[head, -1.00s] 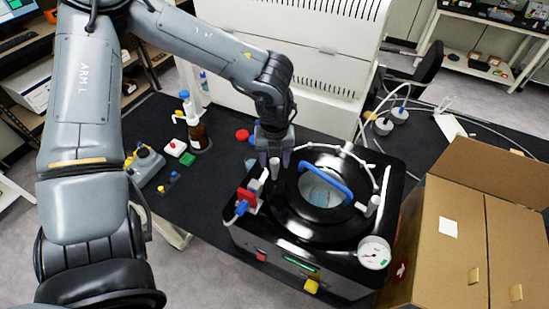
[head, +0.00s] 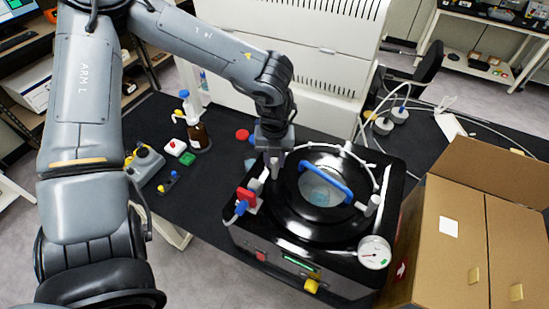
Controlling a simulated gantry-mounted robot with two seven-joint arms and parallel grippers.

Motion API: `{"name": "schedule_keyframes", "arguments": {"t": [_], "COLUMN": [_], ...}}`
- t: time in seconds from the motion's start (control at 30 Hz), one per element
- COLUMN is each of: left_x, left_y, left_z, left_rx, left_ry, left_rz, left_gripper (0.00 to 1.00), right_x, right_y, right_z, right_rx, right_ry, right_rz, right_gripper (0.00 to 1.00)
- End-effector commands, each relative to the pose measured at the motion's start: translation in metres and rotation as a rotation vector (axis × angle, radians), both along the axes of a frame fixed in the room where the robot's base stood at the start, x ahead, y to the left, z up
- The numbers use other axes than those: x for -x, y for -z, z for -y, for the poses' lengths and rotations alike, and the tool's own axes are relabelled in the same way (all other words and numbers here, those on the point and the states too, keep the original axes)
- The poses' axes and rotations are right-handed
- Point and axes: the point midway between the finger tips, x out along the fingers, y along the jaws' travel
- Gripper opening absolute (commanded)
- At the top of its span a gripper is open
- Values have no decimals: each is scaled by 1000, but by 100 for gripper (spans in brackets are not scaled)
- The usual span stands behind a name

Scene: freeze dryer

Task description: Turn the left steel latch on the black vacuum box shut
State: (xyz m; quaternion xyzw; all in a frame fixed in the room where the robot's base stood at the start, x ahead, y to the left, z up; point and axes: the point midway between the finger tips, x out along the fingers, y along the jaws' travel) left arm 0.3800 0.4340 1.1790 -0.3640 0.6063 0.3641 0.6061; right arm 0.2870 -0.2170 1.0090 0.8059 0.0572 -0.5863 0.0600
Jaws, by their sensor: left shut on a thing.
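The black vacuum box (head: 290,240) stands on the black bench. It has a round lid with a blue handle (head: 327,184) over a clear window. The left steel latch (head: 277,177) stands at the lid's left rear edge, mostly hidden by my fingers. My left gripper (head: 273,161) points down over it and is shut on it. A second steel latch (head: 371,205) sits at the lid's right side, free of any gripper. My right gripper is not in view.
A red and blue valve (head: 245,200) sits close to the left latch. A round gauge (head: 374,252) is at the box's front right corner. An open cardboard box (head: 440,250) stands to the right.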

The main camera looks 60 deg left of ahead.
Motion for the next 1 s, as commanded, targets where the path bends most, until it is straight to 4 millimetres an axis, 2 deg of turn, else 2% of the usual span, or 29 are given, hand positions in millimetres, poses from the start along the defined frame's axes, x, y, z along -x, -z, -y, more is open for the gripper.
{"name": "schedule_keyframes", "arguments": {"t": [0.27, 1.0], "left_x": [0, 0], "left_y": [1, 0], "left_z": [1, 0], "left_rx": [1, -1], "left_ry": [160, 853], "left_rz": [2, 2], "left_gripper": [0, 0], "right_x": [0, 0], "right_y": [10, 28], "right_z": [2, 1], "right_rx": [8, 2], "right_ry": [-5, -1], "right_rz": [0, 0], "right_gripper": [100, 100]}}
